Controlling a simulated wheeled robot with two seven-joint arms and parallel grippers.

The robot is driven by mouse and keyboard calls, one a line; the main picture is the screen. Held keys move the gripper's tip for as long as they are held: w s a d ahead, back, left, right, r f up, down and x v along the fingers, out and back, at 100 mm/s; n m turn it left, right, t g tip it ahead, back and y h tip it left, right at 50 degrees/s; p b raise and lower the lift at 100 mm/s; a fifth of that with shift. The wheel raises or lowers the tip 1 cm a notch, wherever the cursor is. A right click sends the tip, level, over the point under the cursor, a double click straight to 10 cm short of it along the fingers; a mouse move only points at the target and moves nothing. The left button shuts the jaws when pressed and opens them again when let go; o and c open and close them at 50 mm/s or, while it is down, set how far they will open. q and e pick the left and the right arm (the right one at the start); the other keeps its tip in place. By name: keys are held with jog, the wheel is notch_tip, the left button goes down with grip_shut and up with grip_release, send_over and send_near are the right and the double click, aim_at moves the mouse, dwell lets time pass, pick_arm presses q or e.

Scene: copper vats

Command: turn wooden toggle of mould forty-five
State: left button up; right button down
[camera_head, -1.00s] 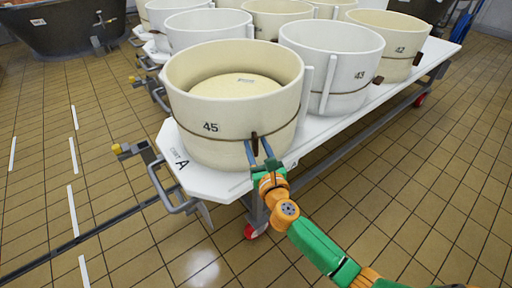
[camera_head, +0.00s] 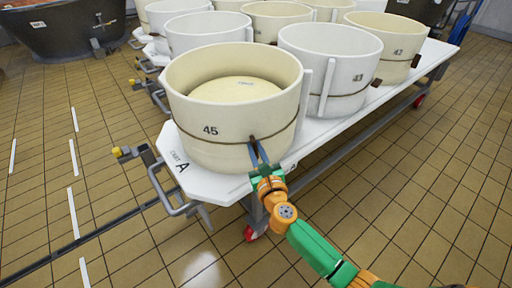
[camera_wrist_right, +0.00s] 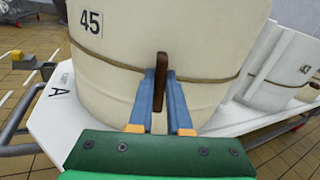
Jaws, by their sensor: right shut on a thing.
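Mould forty-five (camera_head: 200,115) is a cream tub with a cord around it, standing at the near end of a white cart. A round pale cheese (camera_head: 236,88) sits inside it. Its brown wooden toggle (camera_wrist_right: 161,68) stands about upright at the cord in the right wrist view, and is mostly hidden by my gripper in the head view. My right gripper (camera_wrist_right: 161,88) has its blue fingers shut on the toggle, one on each side, at the tub's front wall (camera_wrist_right: 110,65). My left gripper is not in view.
The white cart (camera_head: 215,184) carries several other moulds, including mould forty-three (camera_head: 340,65) to the right and forty-two (camera_head: 392,40) beyond. A cart handle (camera_head: 172,195) juts out at the near left. The tiled floor in front is clear.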

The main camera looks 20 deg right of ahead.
jog(key=shift+r+n, duration=0.1)
jog(key=shift+n, duration=0.3)
jog(key=shift+a+n+p, duration=0.1)
jog(key=shift+n+p, duration=0.55)
jog(key=shift+n, duration=0.25)
jog(key=shift+a+f+n+p, duration=0.15)
jog(key=shift+n+p, duration=0.4)
jog(key=shift+n, duration=1.7)
jog(key=shift+f+n+p, duration=0.2)
jog(key=shift+n+p, duration=0.35)
jog(key=shift+n, duration=1.75)
jog(key=shift+a+f+n+p, duration=0.15)
jog(key=shift+n+p, duration=0.4)
jog(key=shift+n, duration=1.7)
jog(key=shift+d, duration=0.1)
jog(key=c, duration=0.9)
grip_release()
jog(key=shift+o, duration=0.2)
